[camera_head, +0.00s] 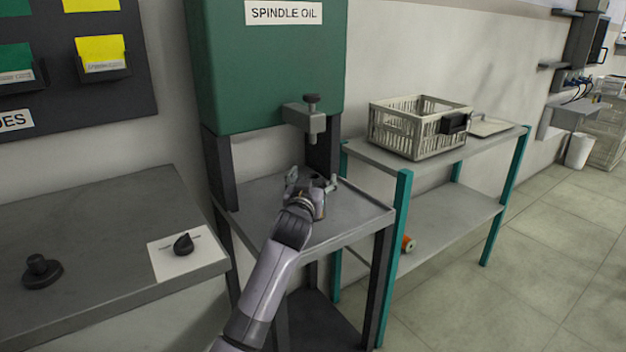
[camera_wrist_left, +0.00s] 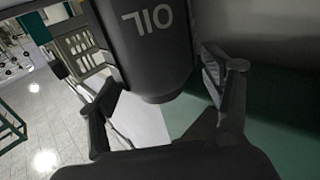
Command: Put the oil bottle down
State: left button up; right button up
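The oil bottle (camera_wrist_left: 150,45) is a dark grey cylinder with "OIL" in white letters, upside down in the left wrist view. My left gripper (camera_wrist_left: 160,80) has one finger on each side of it, and both pads appear to be against it. In the head view my left gripper (camera_head: 308,186) is low over the grey stand top (camera_head: 350,215), below the tap of the green tank. The bottle is small there and mostly hidden by the gripper. I cannot tell whether its base touches the stand. My right gripper is not in view.
The green spindle oil tank (camera_head: 265,70) with its tap (camera_head: 312,118) overhangs the stand. A shelf rack (camera_head: 385,160) at right bears a beige crate (camera_head: 400,140). A grey workbench (camera_head: 90,240) with a knob (camera_head: 183,244) is at left. The stand's front right is bare.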

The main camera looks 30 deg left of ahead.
pick_arm(q)
jog(key=shift+r, duration=0.2)
jog(key=p+v, duration=0.1)
jog(key=v, duration=1.1)
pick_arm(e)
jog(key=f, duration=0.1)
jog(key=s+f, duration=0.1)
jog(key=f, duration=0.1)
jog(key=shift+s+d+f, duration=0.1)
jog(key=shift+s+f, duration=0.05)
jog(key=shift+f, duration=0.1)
pick_arm(q)
jog(key=shift+d+f, duration=0.1)
jog(key=shift+f, duration=0.1)
